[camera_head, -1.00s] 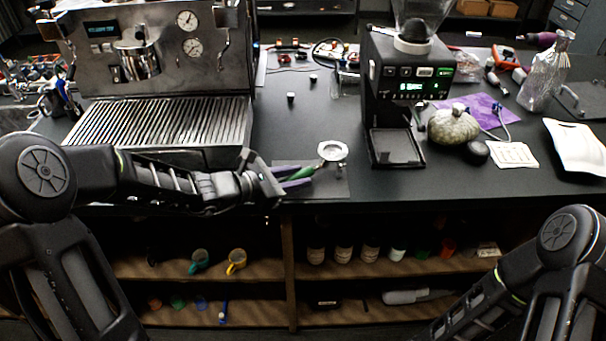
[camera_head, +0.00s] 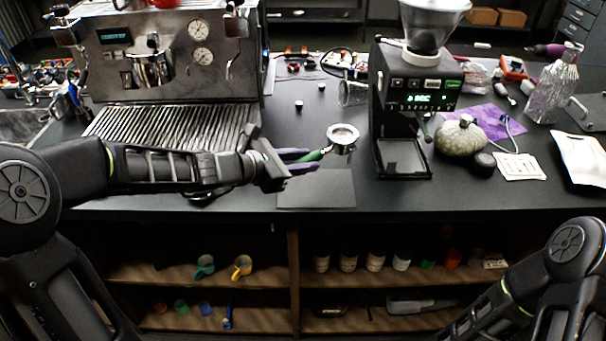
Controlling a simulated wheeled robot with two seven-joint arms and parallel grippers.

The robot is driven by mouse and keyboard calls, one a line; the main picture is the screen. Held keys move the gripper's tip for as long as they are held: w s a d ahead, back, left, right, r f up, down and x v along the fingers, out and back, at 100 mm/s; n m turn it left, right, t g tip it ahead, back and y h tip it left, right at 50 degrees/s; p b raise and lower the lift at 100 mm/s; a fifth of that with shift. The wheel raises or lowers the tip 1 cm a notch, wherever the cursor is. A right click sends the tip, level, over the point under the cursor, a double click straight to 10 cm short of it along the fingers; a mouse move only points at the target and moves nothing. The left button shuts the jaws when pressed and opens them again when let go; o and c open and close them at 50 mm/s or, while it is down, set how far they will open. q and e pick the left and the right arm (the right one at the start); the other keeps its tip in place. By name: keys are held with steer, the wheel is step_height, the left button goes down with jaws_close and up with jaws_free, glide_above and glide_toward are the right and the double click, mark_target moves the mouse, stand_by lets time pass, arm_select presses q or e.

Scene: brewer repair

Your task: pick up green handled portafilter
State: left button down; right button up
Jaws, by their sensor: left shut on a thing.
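The green handled portafilter (camera_head: 342,137) has a round metal basket and a green handle. My left gripper (camera_head: 300,161), with purple-tinted fingers, comes in from the left and is shut on the green handle. The basket points to the right, above the far edge of a dark mat (camera_head: 318,190), and appears raised off the counter. Part of the handle is hidden between the fingers. My right arm shows at the lower right, but its gripper is out of the frame.
The espresso machine (camera_head: 170,55) stands behind my left arm. A black grinder (camera_head: 408,95) stands right of the portafilter. Shelves below hold cups.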

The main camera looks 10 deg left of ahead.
arm_select(q)
step_height(320, 180, up, 2)
steer(key=shift+r, duration=0.1)
stand_by(0.5)
steer(key=c, duration=1.7)
jaws_free()
jaws_close()
